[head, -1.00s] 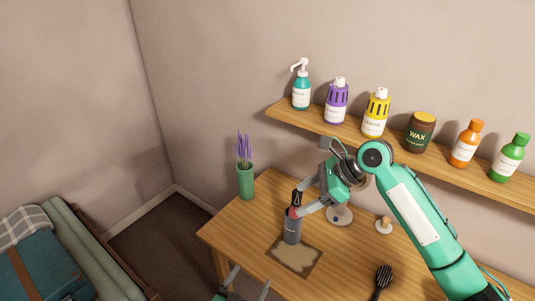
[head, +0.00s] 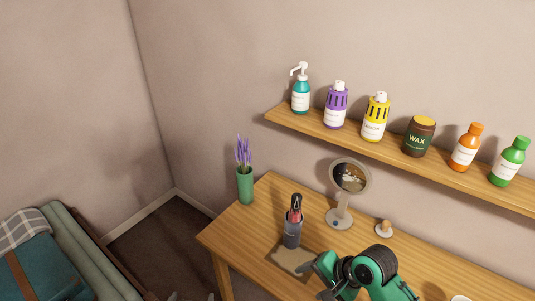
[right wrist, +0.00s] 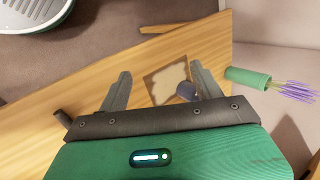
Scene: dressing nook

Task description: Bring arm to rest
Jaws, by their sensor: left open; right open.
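My right arm (head: 372,268) is at the bottom of the head view, low over the table's front part. In the right wrist view its gripper (right wrist: 160,88) is open, with nothing between the fingers. In the right wrist view the bottle (right wrist: 186,91) shows beside one finger, partly hidden. Only the fingertips of my left gripper (head: 190,297) show at the bottom edge, spread apart.
The wooden table (head: 262,205) carries a green vase (head: 245,184) with lavender, a round mirror (head: 350,177) and a small wooden-knobbed item (head: 384,229). A wall shelf (head: 400,152) holds several bottles and a wax jar (head: 419,136). A bench (head: 85,250) stands at left.

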